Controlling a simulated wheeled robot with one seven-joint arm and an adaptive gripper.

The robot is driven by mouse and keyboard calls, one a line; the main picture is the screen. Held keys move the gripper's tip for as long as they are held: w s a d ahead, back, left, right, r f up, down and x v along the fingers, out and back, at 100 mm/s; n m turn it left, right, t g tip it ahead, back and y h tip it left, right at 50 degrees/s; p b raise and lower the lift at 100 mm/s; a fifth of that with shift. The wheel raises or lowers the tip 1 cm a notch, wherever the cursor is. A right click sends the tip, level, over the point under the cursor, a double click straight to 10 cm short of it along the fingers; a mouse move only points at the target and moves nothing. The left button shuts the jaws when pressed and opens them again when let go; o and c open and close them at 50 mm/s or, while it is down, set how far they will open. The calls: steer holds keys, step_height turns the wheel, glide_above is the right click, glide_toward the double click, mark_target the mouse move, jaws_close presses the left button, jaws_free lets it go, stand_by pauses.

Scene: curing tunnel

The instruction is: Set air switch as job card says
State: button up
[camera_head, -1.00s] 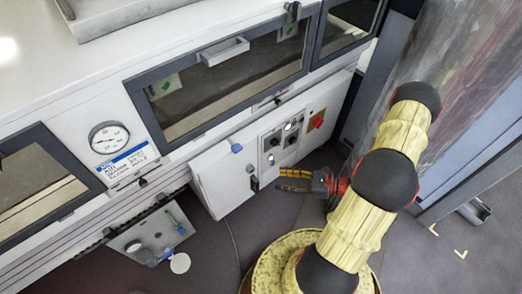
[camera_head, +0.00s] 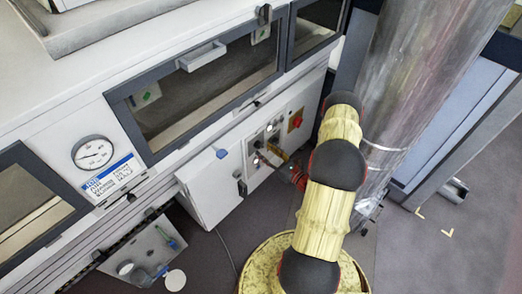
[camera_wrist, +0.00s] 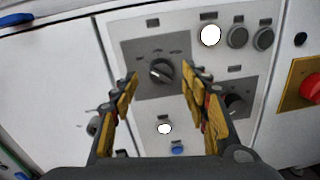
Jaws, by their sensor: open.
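My gripper (camera_head: 268,157) is open in front of the control panel. In the wrist view its fingertips (camera_wrist: 160,76) lie either side of a dark rotary switch (camera_wrist: 162,71) on a grey plate; I cannot tell whether they touch it. Its pointer tilts, and the position marks around it are too small to read. A second rotary switch (camera_wrist: 236,104) is partly behind the right finger. I cannot read which one is the air switch. A white card with a blue header (camera_head: 108,177), perhaps the job card, is below the gauge; its text is unreadable.
A red knob on a yellow plate (camera_wrist: 311,88) is right of the switches. A lit white lamp (camera_wrist: 210,36), dark buttons (camera_wrist: 237,37) and a blue button (camera_wrist: 177,150) are close by. A pressure gauge (camera_head: 94,153) and an open-looking lower box (camera_head: 144,250) are at left.

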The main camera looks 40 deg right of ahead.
mark_target(259, 145)
steer(key=shift+w, duration=1.45)
steer(key=shift+c, duration=0.8)
steer(key=shift+a, duration=0.1)
steer(key=c, duration=1)
